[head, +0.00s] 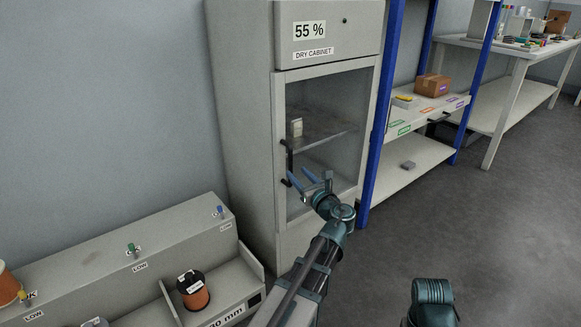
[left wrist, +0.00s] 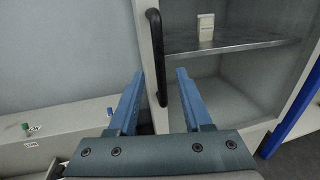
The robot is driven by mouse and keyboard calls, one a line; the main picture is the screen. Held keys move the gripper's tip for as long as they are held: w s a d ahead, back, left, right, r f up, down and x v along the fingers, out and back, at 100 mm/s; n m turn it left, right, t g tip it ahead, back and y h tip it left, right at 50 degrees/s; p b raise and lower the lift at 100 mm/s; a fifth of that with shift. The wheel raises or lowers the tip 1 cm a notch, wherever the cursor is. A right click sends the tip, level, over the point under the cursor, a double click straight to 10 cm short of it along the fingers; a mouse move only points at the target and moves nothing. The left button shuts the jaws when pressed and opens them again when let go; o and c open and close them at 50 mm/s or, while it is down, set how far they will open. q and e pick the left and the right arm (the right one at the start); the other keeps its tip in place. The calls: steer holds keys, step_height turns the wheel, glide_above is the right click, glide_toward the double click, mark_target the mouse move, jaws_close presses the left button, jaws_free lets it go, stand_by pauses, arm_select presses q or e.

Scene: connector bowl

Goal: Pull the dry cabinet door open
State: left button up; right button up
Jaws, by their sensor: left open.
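The dry cabinet (head: 240,110) stands against the wall in the head view, with a "DRY CABINET" label and a "55 %" display on its top panel. Its glass-windowed door (head: 331,68) looks closed. A dark vertical handle (head: 289,160) is on the door's left edge; it also shows in the left wrist view (left wrist: 155,50). My left gripper (head: 298,177) is open in front of the handle's lower part. In the left wrist view its two blue fingers (left wrist: 160,75) appear on either side of the handle; contact cannot be told. My right gripper is out of view.
A small white box (head: 296,127) stands on the shelf behind the glass. A blue-posted rack (head: 380,110) stands close on the cabinet's right. A grey spool bench (head: 130,240) is at lower left. The floor at right is clear.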

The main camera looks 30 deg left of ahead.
mark_target(291, 167)
arm_select(q)
steer(key=x, duration=0.6)
jaws_close()
stand_by(1.4)
